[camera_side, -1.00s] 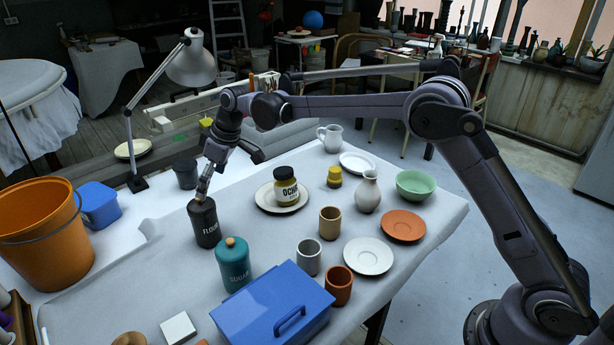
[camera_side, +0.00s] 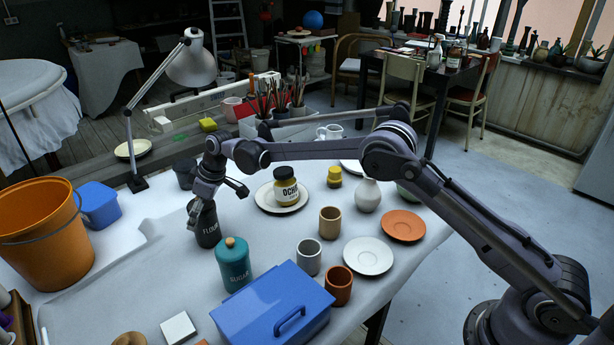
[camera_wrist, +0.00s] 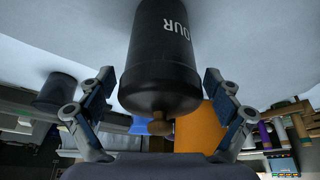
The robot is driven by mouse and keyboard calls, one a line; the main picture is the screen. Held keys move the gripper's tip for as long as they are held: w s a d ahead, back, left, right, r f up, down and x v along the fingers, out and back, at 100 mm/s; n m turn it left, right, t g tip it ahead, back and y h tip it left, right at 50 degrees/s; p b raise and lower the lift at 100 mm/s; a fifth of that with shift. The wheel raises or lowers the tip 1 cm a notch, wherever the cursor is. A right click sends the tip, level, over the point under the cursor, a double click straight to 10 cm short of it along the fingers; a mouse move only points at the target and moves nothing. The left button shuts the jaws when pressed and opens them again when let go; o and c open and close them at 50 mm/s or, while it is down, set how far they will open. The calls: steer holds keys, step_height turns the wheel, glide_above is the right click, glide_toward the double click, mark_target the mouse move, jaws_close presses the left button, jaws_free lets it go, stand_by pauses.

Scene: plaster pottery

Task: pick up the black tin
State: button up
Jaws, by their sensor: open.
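The black tin (camera_side: 207,232), lettered FLOUR, stands upright on the cloth-covered table, left of the teal sugar tin. My gripper (camera_side: 197,207) is at the top of the tin, with its fingers down around the lid area and hiding part of it. In the wrist view the black tin (camera_wrist: 160,55) appears upside down, its brown lid knob pointing towards the gripper. The open fingers of my gripper (camera_wrist: 158,85) lie on either side of the tin, with a visible gap at each side. Nothing is held.
The teal sugar tin (camera_side: 233,265) stands close to the right. A dark cup (camera_side: 185,174) is behind. An ochre jar (camera_side: 286,185) sits on a plate to the right. A blue box (camera_side: 273,305) is in front; an orange bucket (camera_side: 38,235) is at left.

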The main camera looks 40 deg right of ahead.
steer(key=shift+x, duration=1.3)
steer(key=shift+s, duration=0.1)
steer(key=c, duration=1.3)
steer(key=shift+r, duration=0.15)
